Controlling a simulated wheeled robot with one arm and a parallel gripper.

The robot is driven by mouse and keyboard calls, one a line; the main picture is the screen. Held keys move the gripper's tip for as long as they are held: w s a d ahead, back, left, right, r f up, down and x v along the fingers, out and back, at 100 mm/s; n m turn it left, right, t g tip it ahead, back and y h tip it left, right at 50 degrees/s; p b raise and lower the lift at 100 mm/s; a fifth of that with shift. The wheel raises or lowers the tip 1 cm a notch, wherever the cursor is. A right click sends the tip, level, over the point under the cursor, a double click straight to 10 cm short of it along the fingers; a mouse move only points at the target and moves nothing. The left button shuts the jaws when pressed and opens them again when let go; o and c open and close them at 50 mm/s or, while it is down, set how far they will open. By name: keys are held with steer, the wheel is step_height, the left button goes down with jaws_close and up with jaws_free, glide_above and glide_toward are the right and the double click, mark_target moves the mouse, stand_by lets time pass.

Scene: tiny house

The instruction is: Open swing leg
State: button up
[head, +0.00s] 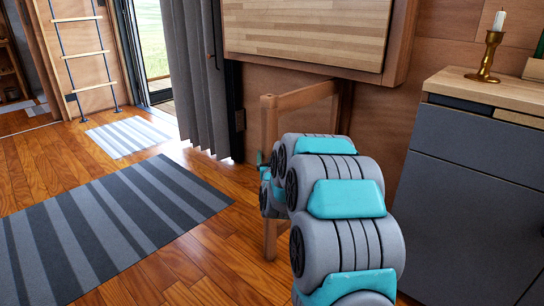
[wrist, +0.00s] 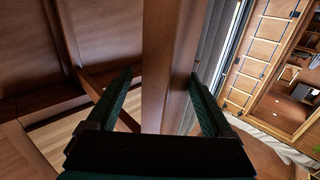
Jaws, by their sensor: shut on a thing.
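The swing leg (head: 269,120) is a wooden frame below the fold-down table panel (head: 306,38). It stands out from the wall at an angle, with its upright post towards me and a top rail running back to the wall. In the wrist view the post (wrist: 168,40) passes between the two dark green fingers of my gripper (wrist: 160,78). My gripper is shut on this post, one finger on each side. In the head view my arm hides most of my gripper and the lower part of the leg.
A grey cabinet (head: 465,190) with a brass candlestick (head: 487,58) stands close on the right. A grey curtain (head: 198,80) hangs beside the open door behind the leg. A striped rug (head: 110,228) lies on the open floor to the left. A ladder (head: 85,55) leans further back.

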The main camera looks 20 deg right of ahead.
stand_by(0.4)
steer(key=v, duration=0.8)
steer(key=shift+p, duration=0.4)
steer(key=shift+w, duration=0.1)
